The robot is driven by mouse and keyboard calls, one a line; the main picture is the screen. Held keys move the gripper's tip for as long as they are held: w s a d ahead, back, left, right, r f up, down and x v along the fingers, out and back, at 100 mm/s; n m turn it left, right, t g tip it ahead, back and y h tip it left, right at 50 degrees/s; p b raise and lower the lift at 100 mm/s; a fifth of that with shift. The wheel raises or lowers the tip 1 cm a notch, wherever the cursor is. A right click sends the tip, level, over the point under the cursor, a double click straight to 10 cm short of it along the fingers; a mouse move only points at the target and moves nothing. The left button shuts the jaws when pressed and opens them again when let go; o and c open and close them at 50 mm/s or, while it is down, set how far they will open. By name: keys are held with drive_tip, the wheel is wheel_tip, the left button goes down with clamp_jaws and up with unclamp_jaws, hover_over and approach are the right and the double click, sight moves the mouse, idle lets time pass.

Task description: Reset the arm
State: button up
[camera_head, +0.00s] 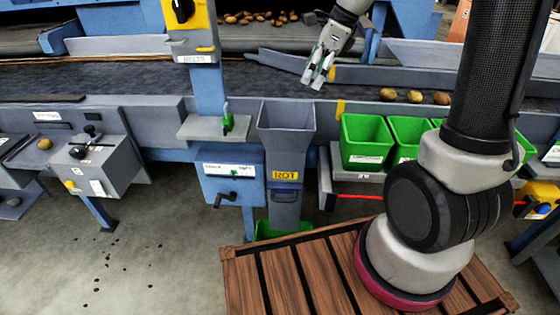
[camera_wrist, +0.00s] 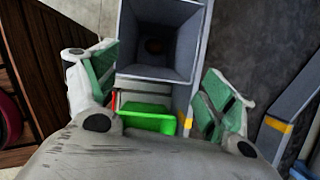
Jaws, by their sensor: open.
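My gripper (camera_head: 319,75) is in the air above the dark conveyor belt in the head view, fingers pointing down. In the wrist view my gripper (camera_wrist: 157,100) has its two green-padded fingers wide apart with nothing between them. The ROT chute (camera_head: 286,148) also shows in the head view, left of and in front of my gripper. A green bin (camera_wrist: 148,118) shows in the wrist view beyond the chute's rim.
Green bins (camera_head: 367,140) stand in a row right of the chute. A yellow-and-grey control post (camera_head: 190,30) rises left of my gripper. A wooden pallet (camera_head: 290,275) lies on the floor in front.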

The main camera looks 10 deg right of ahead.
drive_tip(key=s+d+r+n+t+h, duration=0.1)
drive_tip(key=s+d+r+n, duration=0.1)
drive_tip(key=s+n, duration=0.5)
drive_tip(key=s+d+r+n+h, duration=0.1)
drive_tip(key=s+d+r+n, duration=0.1)
drive_tip(key=s+d+n, duration=0.3)
drive_tip(key=s+d+r+n+t+h, duration=0.1)
drive_tip(key=s+d+r+n+h, duration=0.1)
drive_tip(key=s+n, duration=0.9)
drive_tip(key=shift+s+d+r+t, duration=0.3)
drive_tip(key=shift+s+d+r, duration=0.1)
drive_tip(key=shift+s+d, duration=0.25)
